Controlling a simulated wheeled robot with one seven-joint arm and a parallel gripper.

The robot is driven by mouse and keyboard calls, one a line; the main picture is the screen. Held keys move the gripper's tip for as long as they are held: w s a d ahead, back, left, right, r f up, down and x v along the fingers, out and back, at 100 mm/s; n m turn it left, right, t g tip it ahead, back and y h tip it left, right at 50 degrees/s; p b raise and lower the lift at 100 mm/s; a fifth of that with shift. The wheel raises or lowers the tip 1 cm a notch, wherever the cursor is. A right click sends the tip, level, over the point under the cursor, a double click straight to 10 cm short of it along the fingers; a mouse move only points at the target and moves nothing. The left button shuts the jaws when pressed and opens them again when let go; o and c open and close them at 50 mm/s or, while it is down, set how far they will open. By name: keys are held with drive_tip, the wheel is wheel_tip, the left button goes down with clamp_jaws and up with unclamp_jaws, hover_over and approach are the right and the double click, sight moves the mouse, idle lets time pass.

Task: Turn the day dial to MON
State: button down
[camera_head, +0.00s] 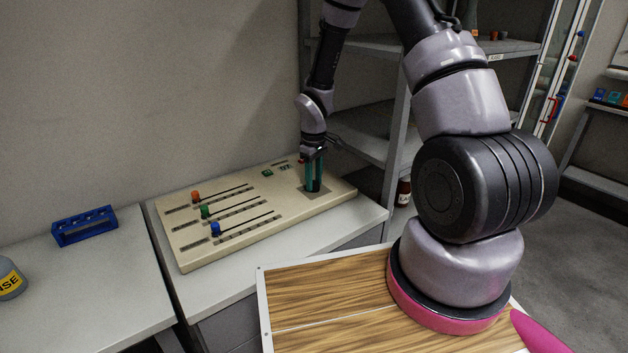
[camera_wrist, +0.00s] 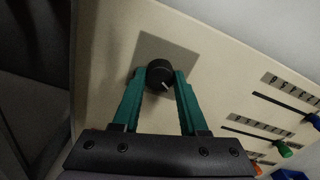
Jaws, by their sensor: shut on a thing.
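The day dial (camera_wrist: 160,74) is a round black knob with a white pointer mark on a grey square plate (camera_wrist: 181,54). In the wrist view the mark points toward the lower right of the picture. My gripper (camera_wrist: 157,80) has its two teal fingers on opposite sides of the knob, shut on it. In the head view my gripper (camera_head: 313,177) points down at the right end of the beige control panel (camera_head: 185,254), and its fingers hide the dial. No day lettering around the dial is readable.
The panel also carries orange (camera_head: 196,196), green (camera_head: 205,211) and blue (camera_head: 216,229) slider knobs, a green button (camera_head: 267,173) and a red one. A blue holder (camera_head: 84,226) sits on the left bench. Metal shelving (camera_head: 364,120) stands right of the panel.

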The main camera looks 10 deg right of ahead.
drive_tip(key=shift+c, duration=2.2)
unclamp_jaws()
drive_tip(key=shift+r, duration=0.1)
wheel_tip(320, 180, up, 11)
drive_tip(key=shift+f, duration=0.2)
drive_tip(key=shift+r, duration=0.1)
wheel_tip(320, 180, up, 11)
drive_tip(key=m+t, duration=0.2)
drive_tip(key=m, duration=0.1)
hover_over(314, 183)
drive_tip(key=s+d, duration=0.3)
drive_tip(key=s+d+r+m+t+y, duration=0.2)
drive_tip(key=s+r+m+t, duration=0.3)
drive_tip(key=s+r, duration=1.3)
drive_tip(key=s+m, duration=0.2)
drive_tip(key=m, duration=0.1)
drive_tip(key=shift+d+r+m, duration=0.35)
drive_tip(key=shift+r+m, duration=0.05)
